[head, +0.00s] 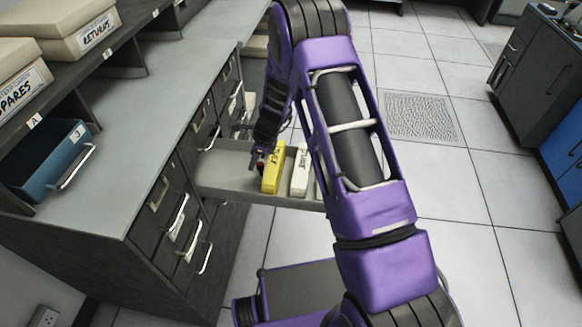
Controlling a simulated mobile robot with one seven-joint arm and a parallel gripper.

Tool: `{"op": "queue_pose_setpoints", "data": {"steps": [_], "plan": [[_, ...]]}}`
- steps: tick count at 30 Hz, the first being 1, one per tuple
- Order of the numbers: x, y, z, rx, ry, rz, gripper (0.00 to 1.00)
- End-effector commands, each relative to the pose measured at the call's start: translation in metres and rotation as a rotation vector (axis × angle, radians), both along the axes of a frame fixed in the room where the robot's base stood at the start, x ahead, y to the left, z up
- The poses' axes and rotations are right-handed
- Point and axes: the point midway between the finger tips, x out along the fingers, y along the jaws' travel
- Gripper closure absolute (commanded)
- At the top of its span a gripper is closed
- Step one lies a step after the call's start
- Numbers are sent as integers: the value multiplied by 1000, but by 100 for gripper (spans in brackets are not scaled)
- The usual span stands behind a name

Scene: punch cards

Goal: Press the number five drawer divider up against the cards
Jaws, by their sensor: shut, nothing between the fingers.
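An open grey drawer (225,172) sticks out to the right from the dark cabinet. In it stand a yellow block of cards (273,170) and a white block of cards (300,170) side by side, both with dark lettering. My gripper (256,158) points down into the drawer, just left of the yellow block, and is shut. A small dark red thing (261,167) shows between my gripper and the yellow block; I cannot tell whether it is the divider or whether they touch. No number five is readable. My arm hides the drawer's right end.
The cabinet's grey top (150,120) lies left of the drawer. Closed drawers with handles are below. Tiled floor (460,230) is clear at right.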

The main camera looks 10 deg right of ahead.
Motion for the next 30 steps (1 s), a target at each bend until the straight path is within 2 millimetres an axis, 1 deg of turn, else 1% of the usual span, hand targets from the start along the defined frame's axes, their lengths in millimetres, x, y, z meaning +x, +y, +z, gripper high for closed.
{"op": "queue_pose_setpoints", "data": {"steps": [6,30], "plan": [[-4,-11,-1,-2,1,-2,100],[-16,-45,-1,-2,2,-3,100]]}}
